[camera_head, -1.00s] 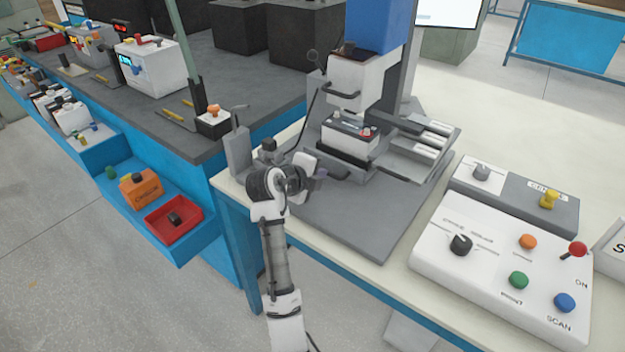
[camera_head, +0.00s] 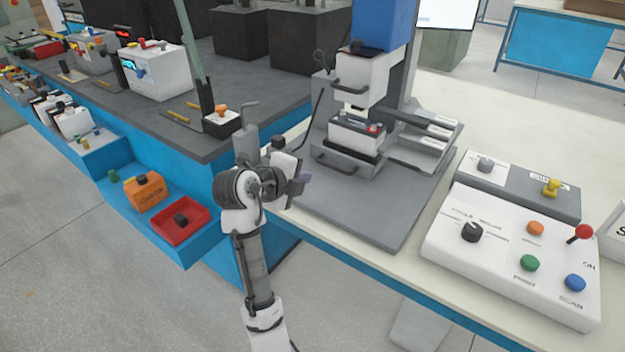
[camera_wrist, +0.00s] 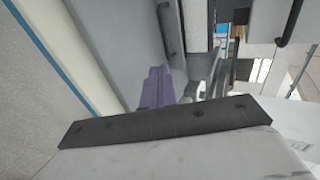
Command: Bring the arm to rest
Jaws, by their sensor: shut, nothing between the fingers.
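My arm is raised in the lower middle of the head view, in front of the bench corner. My gripper (camera_head: 304,184) is shut and empty, held over the front left edge of the grey press plate (camera_head: 372,214). Its purplish fingertips also show in the wrist view (camera_wrist: 157,88), together and with nothing between them. The press (camera_head: 362,82) stands just beyond, with a white-and-black battery (camera_head: 357,134) in its lower holder. The gripper is apart from the battery and the holder's handle.
A control panel (camera_head: 490,262) with knobs, buttons and a red lever stands at the right. A blue bench at the left carries a white meter (camera_head: 155,72), a red tray (camera_head: 168,226) and an orange box (camera_head: 144,192). Open floor lies at the lower left.

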